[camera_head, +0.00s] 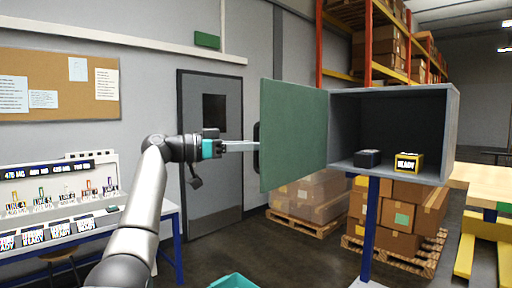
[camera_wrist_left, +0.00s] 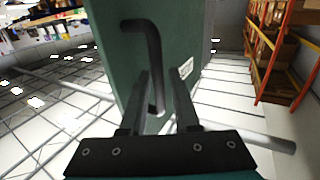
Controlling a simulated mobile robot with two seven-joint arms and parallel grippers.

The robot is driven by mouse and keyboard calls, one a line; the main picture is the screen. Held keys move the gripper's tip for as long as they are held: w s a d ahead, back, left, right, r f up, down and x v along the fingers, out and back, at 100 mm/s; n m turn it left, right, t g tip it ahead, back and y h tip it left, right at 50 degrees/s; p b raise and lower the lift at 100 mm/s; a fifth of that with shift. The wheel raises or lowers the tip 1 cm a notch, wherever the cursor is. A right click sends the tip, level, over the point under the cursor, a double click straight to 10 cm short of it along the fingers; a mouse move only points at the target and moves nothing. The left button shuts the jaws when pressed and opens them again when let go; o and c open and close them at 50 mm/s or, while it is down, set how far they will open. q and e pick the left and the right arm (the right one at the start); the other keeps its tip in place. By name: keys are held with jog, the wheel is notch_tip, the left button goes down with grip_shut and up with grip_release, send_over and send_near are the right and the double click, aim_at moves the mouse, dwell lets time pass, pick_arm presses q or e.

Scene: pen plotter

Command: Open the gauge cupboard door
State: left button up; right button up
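The gauge cupboard (camera_head: 453,130) is a grey box on a blue post. Its green door (camera_head: 293,135) stands wide open, swung out to the left, and the dark inside shows. The door (camera_wrist_left: 118,50) fills the middle of the left wrist view, with a dark bar handle (camera_wrist_left: 155,50) on its face. My left gripper (camera_head: 256,146) is at the handle on the door's left part. In the left wrist view, the fingers of my left gripper (camera_wrist_left: 161,75) are apart, with the handle's lower end between them and a gap on the right. My right gripper is not in view.
A black block (camera_head: 367,159) and a yellow-framed block marked READY (camera_head: 408,162) sit inside the cupboard. A workbench (camera_head: 75,238) with gauges stands at left. Boxes on pallets (camera_head: 388,250) stand behind the post. A teal bin (camera_head: 240,281) is at the bottom.

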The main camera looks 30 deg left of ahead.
pick_arm(q)
jog(key=b+v, duration=0.3)
jog(key=v, duration=1.1)
jog(key=shift+a, duration=0.25)
jog(key=shift+f, duration=0.1)
